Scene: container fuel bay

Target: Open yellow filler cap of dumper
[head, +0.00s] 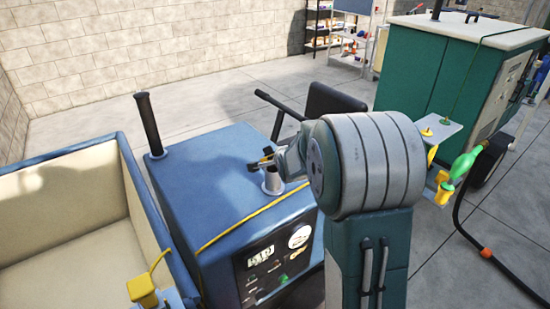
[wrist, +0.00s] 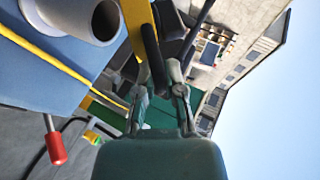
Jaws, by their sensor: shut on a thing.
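The blue dumper (head: 215,185) stands left of centre in the head view. Its pale round filler neck (head: 272,182) rises from the top panel. In the wrist view the neck (wrist: 75,18) shows large at upper left, its mouth uncovered. My gripper (head: 268,161) is right above the neck in the head view. In the wrist view my gripper (wrist: 172,50) is shut on the yellow filler cap (wrist: 136,28), which shows as a yellow piece beside the dark fingers. The cap is off the neck and close to it. Most of the cap is hidden or cut off.
A yellow cord (head: 238,222) crosses the dumper's top. A green cabinet (head: 435,75) and a green nozzle (head: 463,165) with black hose are at right. Open floor lies behind.

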